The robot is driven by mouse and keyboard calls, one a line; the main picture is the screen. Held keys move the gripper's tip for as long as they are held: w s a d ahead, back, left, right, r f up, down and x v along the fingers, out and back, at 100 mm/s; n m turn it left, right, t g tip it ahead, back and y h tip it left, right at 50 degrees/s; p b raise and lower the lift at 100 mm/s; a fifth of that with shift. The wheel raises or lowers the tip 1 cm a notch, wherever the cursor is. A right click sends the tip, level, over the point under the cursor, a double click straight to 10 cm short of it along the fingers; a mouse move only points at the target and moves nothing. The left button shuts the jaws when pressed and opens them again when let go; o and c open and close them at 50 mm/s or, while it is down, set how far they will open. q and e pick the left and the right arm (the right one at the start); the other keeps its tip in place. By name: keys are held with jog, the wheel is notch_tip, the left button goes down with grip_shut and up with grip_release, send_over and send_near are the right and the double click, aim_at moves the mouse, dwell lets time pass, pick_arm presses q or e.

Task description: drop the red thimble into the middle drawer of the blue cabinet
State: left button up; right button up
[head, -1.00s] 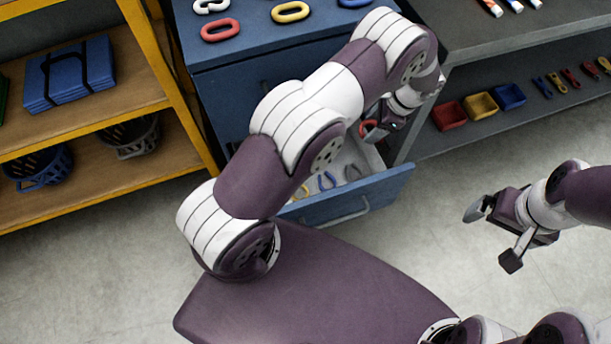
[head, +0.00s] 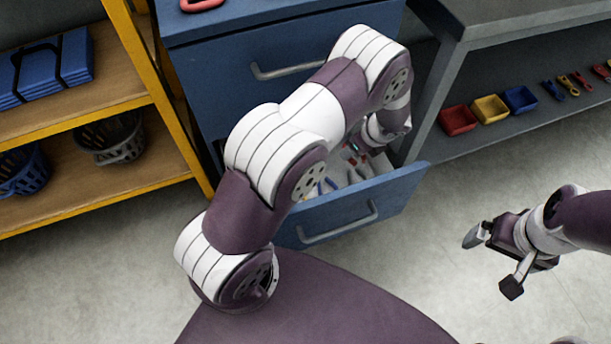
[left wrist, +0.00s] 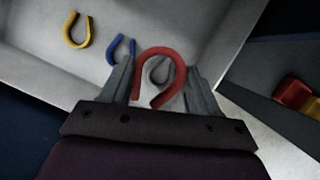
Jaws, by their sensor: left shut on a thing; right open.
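The red thimble (left wrist: 158,54), a U-shaped piece, is between the fingers of my left gripper (left wrist: 160,85) in the left wrist view. The gripper is shut on it, over the open drawer (left wrist: 215,22). In the head view my left gripper (head: 378,132) is at the open drawer (head: 350,212) of the blue cabinet (head: 220,90), partly hidden by my arm. A yellow thimble (left wrist: 77,30), a blue thimble (left wrist: 113,48) and a grey one partly behind the red thimble lie in the drawer. My right gripper (head: 492,262) is open and empty over the floor.
A closed drawer with a handle (head: 285,71) is above the open one. A grey bench (head: 500,22) stands right, its lower shelf holding red (head: 457,120), yellow (head: 490,108) and blue (head: 520,99) trays. A yellow-framed rack (head: 150,75) with baskets stands left.

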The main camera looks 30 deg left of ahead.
pick_arm(q)
jog(key=s+a+b, duration=0.3)
jog(key=s+a, duration=0.3)
jog(key=a, duration=0.4)
jog(key=f+b, duration=0.2)
jog(key=f, duration=0.2)
jog(key=f+b, duration=0.3)
jog(key=f, duration=0.1)
jog(key=f+b, duration=0.2)
jog(key=f, duration=0.2)
jog(key=shift+s+a+f, duration=0.2)
jog(key=shift+s+a, duration=0.1)
jog(key=shift+r, duration=0.15)
jog(key=shift+f+b, duration=0.6)
jog(key=shift+b, duration=0.05)
jog(key=o, duration=1.1)
jog(key=shift+r, duration=0.15)
